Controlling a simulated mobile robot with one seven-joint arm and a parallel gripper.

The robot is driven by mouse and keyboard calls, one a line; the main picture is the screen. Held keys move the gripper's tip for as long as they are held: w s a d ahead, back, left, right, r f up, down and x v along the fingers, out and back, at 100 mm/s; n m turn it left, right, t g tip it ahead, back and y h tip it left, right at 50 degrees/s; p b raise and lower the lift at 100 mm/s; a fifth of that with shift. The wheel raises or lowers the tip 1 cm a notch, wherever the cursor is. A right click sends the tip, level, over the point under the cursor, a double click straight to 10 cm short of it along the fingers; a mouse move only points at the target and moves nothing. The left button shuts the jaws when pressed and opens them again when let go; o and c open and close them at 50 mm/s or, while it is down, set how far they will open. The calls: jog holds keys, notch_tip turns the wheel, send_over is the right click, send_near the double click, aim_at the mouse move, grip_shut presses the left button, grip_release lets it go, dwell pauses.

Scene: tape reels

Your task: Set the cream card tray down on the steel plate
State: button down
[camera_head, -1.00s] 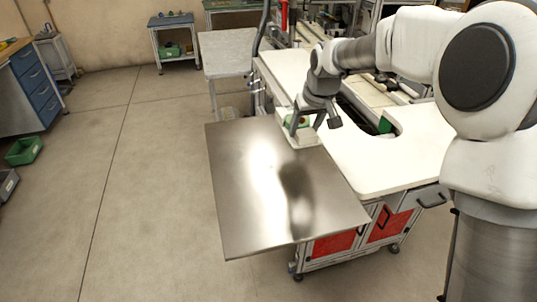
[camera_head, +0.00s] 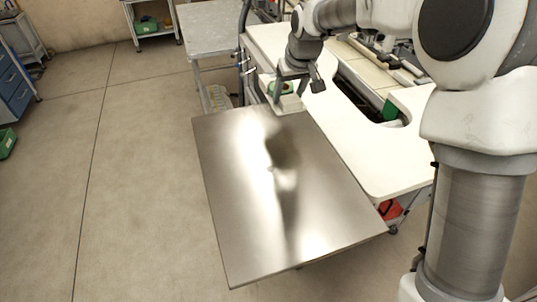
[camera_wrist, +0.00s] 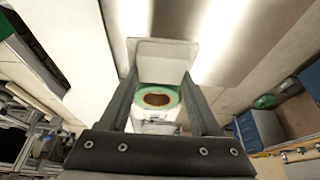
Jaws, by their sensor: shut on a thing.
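The cream card tray (camera_head: 290,103) is held in my gripper (camera_head: 297,88) by the far right corner of the steel plate (camera_head: 240,200). In the wrist view the tray (camera_wrist: 163,48) sits between the two fingers of my gripper (camera_wrist: 160,76), which are shut on it. A green reel with a brown centre (camera_wrist: 158,97) shows in the tray. The plate is bare and shiny, with bright reflections and a dark one. It also shows in the wrist view (camera_wrist: 185,18). I cannot tell whether the tray touches the plate.
A white worktop (camera_head: 345,140) with a cutout borders the plate on the right. A grey side table (camera_head: 208,32) stands behind. Open floor (camera_head: 135,170) lies to the left. My arm occupies the right side.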

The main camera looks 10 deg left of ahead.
jog(key=shift+w+a, duration=0.15)
jog(key=shift+a, duration=0.1)
send_over(251, 150)
jog(key=s, duration=0.1)
jog(key=f, duration=0.4)
jog(key=f+b, duration=0.1)
jog(key=f, duration=0.2)
jog(key=shift+s+d, duration=0.15)
jog(key=shift+d, duration=0.2)
jog(key=shift+f, duration=1.95)
jog(key=shift+f+b, duration=0.25)
jog(key=shift+b, duration=0.05)
jog(key=shift+c, duration=0.5)
grip_release()
jog(key=shift+r, duration=0.1)
jog(key=shift+r, duration=0.1)
